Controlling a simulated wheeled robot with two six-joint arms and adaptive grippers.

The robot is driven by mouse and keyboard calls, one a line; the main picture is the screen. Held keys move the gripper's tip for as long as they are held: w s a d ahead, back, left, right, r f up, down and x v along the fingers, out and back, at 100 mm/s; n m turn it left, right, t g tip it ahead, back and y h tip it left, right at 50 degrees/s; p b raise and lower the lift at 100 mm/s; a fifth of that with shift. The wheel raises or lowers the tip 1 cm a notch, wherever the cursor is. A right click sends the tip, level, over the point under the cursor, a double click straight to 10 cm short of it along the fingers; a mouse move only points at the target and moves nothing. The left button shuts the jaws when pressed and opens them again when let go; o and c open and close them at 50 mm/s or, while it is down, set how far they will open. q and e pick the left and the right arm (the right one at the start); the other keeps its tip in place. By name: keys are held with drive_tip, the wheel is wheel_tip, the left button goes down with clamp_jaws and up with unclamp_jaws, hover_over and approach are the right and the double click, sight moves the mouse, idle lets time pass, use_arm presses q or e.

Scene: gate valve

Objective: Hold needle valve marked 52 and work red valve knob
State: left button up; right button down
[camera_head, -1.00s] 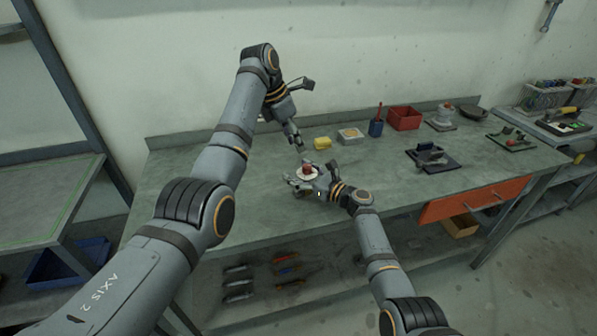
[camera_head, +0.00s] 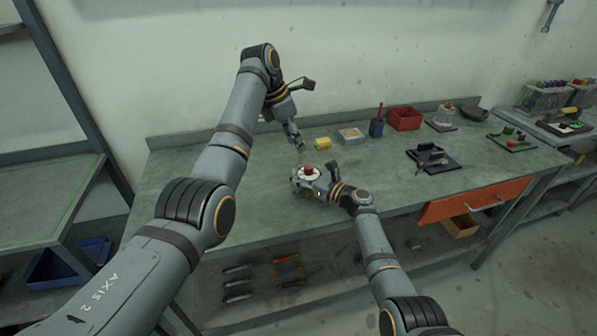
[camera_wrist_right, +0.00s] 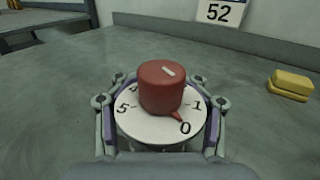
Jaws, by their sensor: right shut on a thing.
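The needle valve has a red knob (camera_wrist_right: 161,88) on a white dial (camera_wrist_right: 142,127) with black numbers. A small red pointer on the knob points close to 0. A sign marked 52 (camera_wrist_right: 218,11) stands behind it in the right wrist view. My right gripper (camera_head: 304,180) is shut on the valve, with a finger on each side below the dial. The red knob (camera_head: 309,169) also shows small in the head view. The valve body is mostly hidden. My left gripper (camera_head: 299,147) points down just above and behind the knob, apparently apart from it; its jaws are too small to read.
A yellow block (camera_head: 322,143), a small open box (camera_head: 351,135), a blue cup (camera_head: 376,128) and a red bin (camera_head: 404,118) stand along the back of the workbench (camera_head: 240,200). A dark plate with a fixture (camera_head: 433,158) lies to the right. The bench's left part is clear.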

idle(0.3)
use_arm(q)
drive_tip(key=shift+o, duration=1.3)
drive_tip(key=f+h, duration=0.1)
drive_tip(key=f, duration=0.1)
drive_tip(key=f+m+h, duration=0.1)
drive_tip(key=f, duration=0.1)
drive_tip(key=f+h, duration=0.1)
drive_tip(key=shift+s+d+f+m+g+h, duration=0.15)
drive_tip(key=shift+s+f+m+g+h, duration=0.15)
drive_tip(key=shift+f+m+g+h, duration=0.1)
drive_tip(key=t+h, duration=0.4)
drive_tip(key=h, duration=0.6)
approach(304, 170)
drive_tip(key=shift+m, duration=0.3)
drive_tip(key=x, duration=1)
clamp_jaws()
